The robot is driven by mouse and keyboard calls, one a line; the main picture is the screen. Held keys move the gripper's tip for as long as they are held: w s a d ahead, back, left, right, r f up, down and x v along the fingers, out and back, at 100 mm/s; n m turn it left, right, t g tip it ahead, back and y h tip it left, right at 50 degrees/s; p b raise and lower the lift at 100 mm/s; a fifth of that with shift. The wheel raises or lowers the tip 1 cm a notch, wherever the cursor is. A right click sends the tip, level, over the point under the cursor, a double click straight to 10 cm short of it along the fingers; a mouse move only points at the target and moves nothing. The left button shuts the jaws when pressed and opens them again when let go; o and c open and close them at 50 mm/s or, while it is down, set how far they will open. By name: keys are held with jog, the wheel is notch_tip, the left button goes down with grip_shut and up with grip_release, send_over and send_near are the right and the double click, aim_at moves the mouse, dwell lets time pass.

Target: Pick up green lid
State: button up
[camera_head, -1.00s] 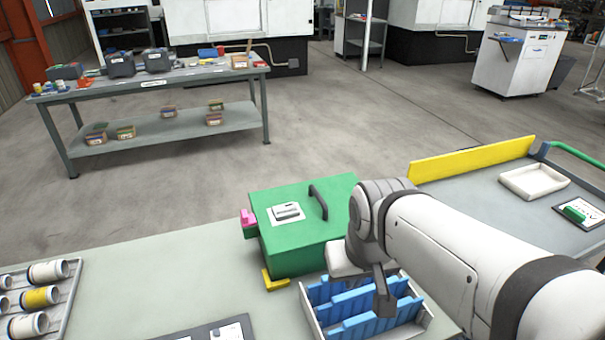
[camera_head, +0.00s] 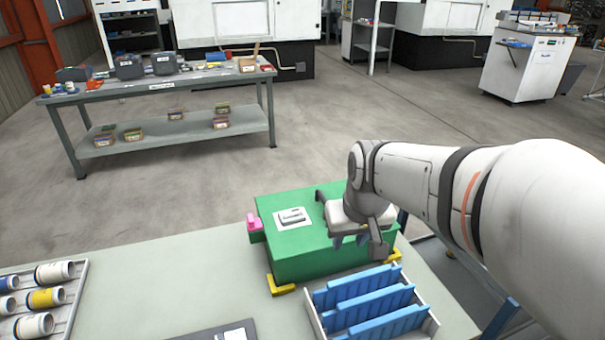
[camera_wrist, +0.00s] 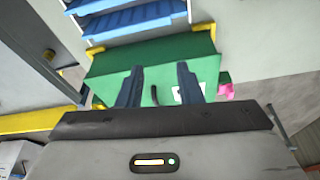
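The green lid (camera_head: 300,233) tops a green box (camera_head: 310,267) on the bench, with a white label and a dark handle (camera_head: 320,196) on its upper face. My gripper (camera_head: 347,241) is over the right part of the lid and hides part of it and of the handle. In the wrist view the gripper (camera_wrist: 159,72) shows two fingers wide apart with nothing between them but the view of the green lid (camera_wrist: 156,65) below. The dark handle (camera_wrist: 154,95) shows between the fingers, partly cut off by the gripper body. I cannot tell whether a finger touches the lid.
A tray with blue dividers (camera_head: 310,308) stands close in front of the box. Yellow corner pieces (camera_head: 281,287) sit at the box's base and a pink latch (camera_head: 254,222) at its left. A rack of cans (camera_head: 75,290) lies at left. Bare bench (camera_head: 170,285) lies between.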

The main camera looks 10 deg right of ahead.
jog(key=shift+o, duration=0.6)
jog(key=w+f, duration=0.1)
jog(key=w, duration=1.1)
jog(key=shift+w+d+n, duration=0.25)
jog(key=shift+n, duration=0.15)
jog(key=t, duration=0.1)
send_near(325, 199)
jog(key=shift+w+d+f+n+y, duration=0.15)
jog(key=shift+w+d+f+n, duration=0.05)
jog(key=shift+f, duration=0.4)
jog(key=shift+w+d+f+n+y, duration=0.15)
jog(key=shift+f+n, duration=0.05)
jog(key=shift+f, duration=0.45)
jog(key=shift+w+f+p, duration=0.3)
jog(key=x, duration=0.2)
jog(key=p+x, duration=0.1)
jog(key=x, duration=0.4)
jog(key=shift+s+a+f+p, duration=0.1)
jog(key=shift+a+f+p, duration=0.1)
jog(key=shift+a+p, duration=0.15)
jog(key=shift+c, duration=0.2)
jog(key=shift+d, duration=0.1)
grip_shut()
